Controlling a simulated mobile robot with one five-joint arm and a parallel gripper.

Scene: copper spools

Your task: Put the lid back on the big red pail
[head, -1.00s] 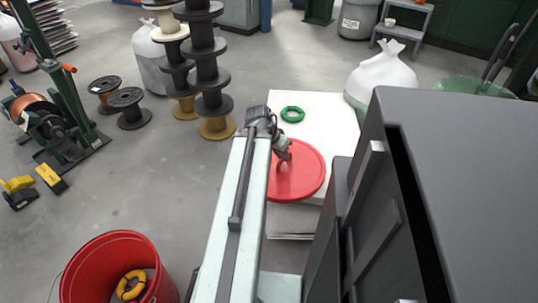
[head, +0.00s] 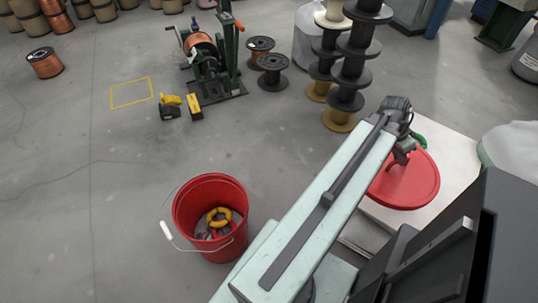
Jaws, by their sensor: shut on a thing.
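The big red pail (head: 183,214) stands upright and open on the floor at lower middle, left of my arm. A yellow ring and some grey and red items show inside it. Its wire handle with a white grip hangs down over its near left side. The round red lid (head: 411,184) is at the right, at the end of my arm, over a white table. My gripper (head: 404,154) is shut on the lid near its upper left edge. The fingertips are partly hidden by my wrist. I cannot tell whether the lid touches the table.
The white table (head: 456,157) is under the lid, with a green ring (head: 420,140) partly hidden behind my wrist. Tall stacks of dark spools (head: 352,73) stand beyond my arm. A green winding machine (head: 213,75) and yellow-black items (head: 170,106) stand farther back. Floor left of the pail is clear.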

